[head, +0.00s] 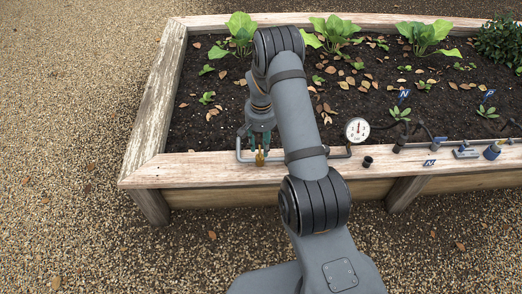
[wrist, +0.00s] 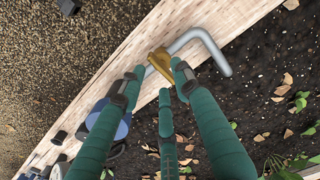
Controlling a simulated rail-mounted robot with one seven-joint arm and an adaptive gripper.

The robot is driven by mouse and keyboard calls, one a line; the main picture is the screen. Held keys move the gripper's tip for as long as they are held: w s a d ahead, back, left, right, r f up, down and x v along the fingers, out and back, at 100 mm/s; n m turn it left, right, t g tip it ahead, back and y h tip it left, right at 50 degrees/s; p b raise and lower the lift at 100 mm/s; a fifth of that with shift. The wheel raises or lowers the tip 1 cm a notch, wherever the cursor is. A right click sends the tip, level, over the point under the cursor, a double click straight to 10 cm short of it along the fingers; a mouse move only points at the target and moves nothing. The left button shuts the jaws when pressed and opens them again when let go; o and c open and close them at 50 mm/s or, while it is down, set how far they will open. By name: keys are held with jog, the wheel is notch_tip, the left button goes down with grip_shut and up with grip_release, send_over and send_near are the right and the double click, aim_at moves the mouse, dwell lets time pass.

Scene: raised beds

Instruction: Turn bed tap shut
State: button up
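The bed tap is a small brass fitting (head: 259,159) on a grey pipe (head: 239,146) along the bed's front board. In the wrist view the brass tap (wrist: 159,61) shows just past my fingertips, with the bent pipe (wrist: 210,48) running off to its upper right. My gripper (head: 261,140) points down right over the tap. In the wrist view its green fingers (wrist: 158,74) are spread, with tips on both sides of the brass and one more finger below. The right tip looks very near the brass; I cannot tell if it touches. The tap's handle position is not clear.
A round white gauge (head: 357,130) stands on the pipe to the right of my arm. A small dark cup (head: 367,162), blue tags and pipe fittings lie along the wooden bed edge (head: 190,171). Leafy plants (head: 241,32) grow behind. Gravel is open at left.

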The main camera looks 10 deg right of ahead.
jog(key=shift+f, duration=1.2)
jog(key=shift+c, duration=1)
grip_shut()
